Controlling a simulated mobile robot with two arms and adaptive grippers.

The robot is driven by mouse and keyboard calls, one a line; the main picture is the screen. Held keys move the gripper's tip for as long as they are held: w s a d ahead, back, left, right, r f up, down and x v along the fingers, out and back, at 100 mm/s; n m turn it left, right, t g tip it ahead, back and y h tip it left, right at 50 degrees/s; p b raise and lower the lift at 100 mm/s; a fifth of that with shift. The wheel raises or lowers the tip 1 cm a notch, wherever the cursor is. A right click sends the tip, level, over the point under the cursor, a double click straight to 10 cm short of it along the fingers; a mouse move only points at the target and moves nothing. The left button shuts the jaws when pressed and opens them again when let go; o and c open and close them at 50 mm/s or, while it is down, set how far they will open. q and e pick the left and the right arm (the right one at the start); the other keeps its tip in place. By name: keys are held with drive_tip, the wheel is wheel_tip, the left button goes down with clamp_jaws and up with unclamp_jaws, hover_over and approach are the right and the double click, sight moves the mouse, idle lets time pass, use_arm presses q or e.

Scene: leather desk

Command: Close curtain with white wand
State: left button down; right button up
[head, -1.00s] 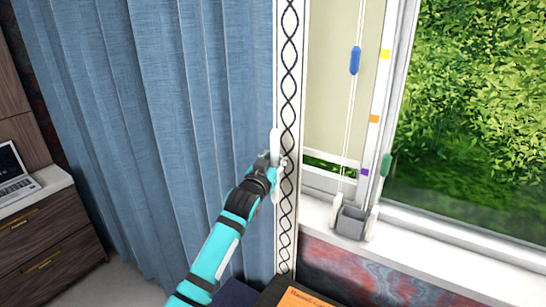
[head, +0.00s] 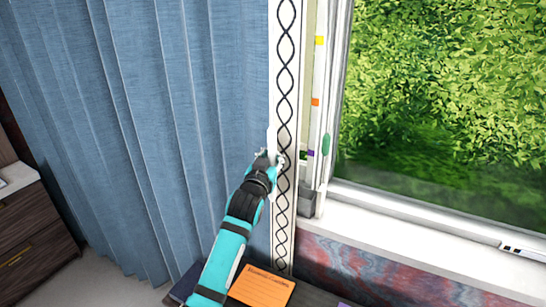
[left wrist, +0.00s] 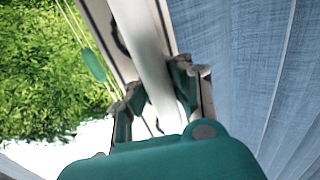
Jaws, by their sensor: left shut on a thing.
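The blue curtain (head: 140,120) hangs on the left in the head view, its white trim with a black twisted pattern (head: 285,60) along its right edge. The white wand (head: 270,138) hangs upright beside this trim. My left gripper (head: 268,158) is shut on the wand. In the left wrist view the wand (left wrist: 145,45) runs between the fingers of my left gripper (left wrist: 157,92), with the curtain (left wrist: 240,80) on the right. The curtain edge covers part of the window's left side; the right pane (head: 440,100) is uncovered. My right gripper is not in view.
A green pull (head: 325,145) hangs by the window frame, also in the left wrist view (left wrist: 93,64). A grey holder (head: 306,203) stands on the white sill (head: 410,232). An orange book (head: 262,287) lies below. A dark drawer unit (head: 35,235) stands at left.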

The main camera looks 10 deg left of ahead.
use_arm(q)
drive_tip(key=shift+s+d+f, duration=0.1)
drive_tip(key=shift+d+f, duration=0.05)
drive_tip(key=shift+f, duration=0.45)
drive_tip(key=c, duration=1.8)
unclamp_jaws()
drive_tip(key=o, duration=0.4)
drive_tip(key=shift+s+r, duration=0.45)
drive_tip(key=shift+s, duration=0.1)
drive_tip(key=shift+o, duration=1.4)
drive_tip(key=shift+s+r, duration=0.1)
drive_tip(key=shift+r, duration=0.05)
drive_tip(key=shift+w, duration=0.35)
drive_tip(key=s+a, duration=0.1)
drive_tip(key=s, duration=1.1)
drive_tip(key=shift+a, duration=0.35)
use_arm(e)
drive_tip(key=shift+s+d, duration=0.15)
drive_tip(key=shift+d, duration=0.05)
